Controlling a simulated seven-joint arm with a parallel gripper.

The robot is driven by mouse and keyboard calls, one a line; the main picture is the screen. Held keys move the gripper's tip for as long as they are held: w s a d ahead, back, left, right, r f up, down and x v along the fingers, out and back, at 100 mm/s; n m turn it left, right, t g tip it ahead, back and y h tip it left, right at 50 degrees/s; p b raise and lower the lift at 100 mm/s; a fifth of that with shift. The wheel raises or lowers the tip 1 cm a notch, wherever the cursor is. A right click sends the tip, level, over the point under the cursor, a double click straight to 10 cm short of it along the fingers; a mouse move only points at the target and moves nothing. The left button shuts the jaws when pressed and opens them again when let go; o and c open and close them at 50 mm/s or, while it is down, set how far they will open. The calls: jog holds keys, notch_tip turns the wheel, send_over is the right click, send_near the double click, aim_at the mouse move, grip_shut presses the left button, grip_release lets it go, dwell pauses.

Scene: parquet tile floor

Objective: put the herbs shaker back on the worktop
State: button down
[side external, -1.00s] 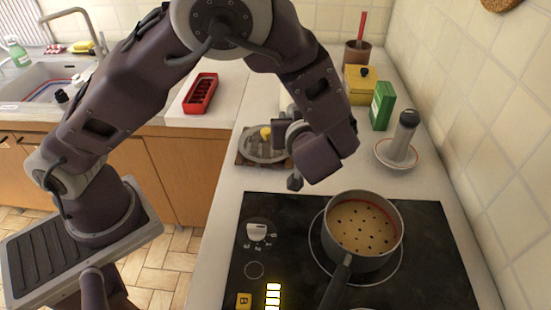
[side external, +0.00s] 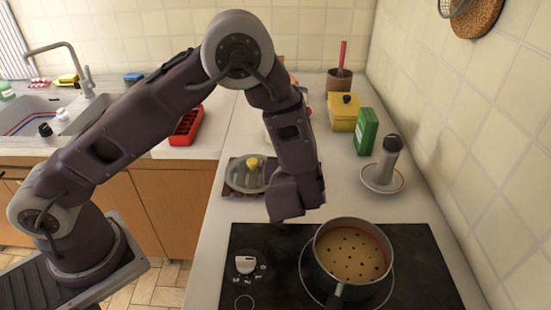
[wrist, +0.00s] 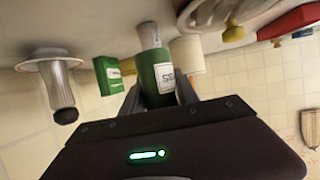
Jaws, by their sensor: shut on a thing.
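The herbs shaker seems to be the green jar (wrist: 158,75) with a white label, partly read, and a pale end, in the wrist view. My gripper (wrist: 155,95) is shut on it, one finger on each side. In the side view my gripper's dark body (side external: 296,198) hangs over the worktop (side external: 335,190), just behind the hob's far edge. Its fingers and the shaker are hidden there. I cannot tell whether the shaker touches the worktop.
A pot (side external: 352,262) of speckled soup stands on the hob (side external: 425,270). A grey grinder (side external: 387,160) stands on a saucer at right, near a green box (side external: 366,132) and yellow box (side external: 343,112). A cream cylinder (wrist: 188,54) is beside the shaker.

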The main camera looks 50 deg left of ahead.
jog(key=shift+m+t+h, duration=0.3)
jog(key=shift+m+h, duration=0.1)
jog(key=f, duration=0.1)
jog(key=w+d+f, duration=0.1)
jog(key=f, duration=0.1)
jog(key=d+f, duration=0.1)
jog(key=f, duration=0.1)
jog(key=shift+w+f, duration=0.1)
jog(key=shift+w, duration=0.3)
jog(key=shift+f, duration=0.55)
jog(key=shift+f, duration=0.55)
jog(key=c, duration=0.8)
grip_release()
jog(key=shift+c, duration=0.2)
jog(key=v, duration=0.3)
jog(key=shift+d+r, duration=0.1)
jog(key=shift+r, duration=0.35)
notch_tip(320, 180, up, 6)
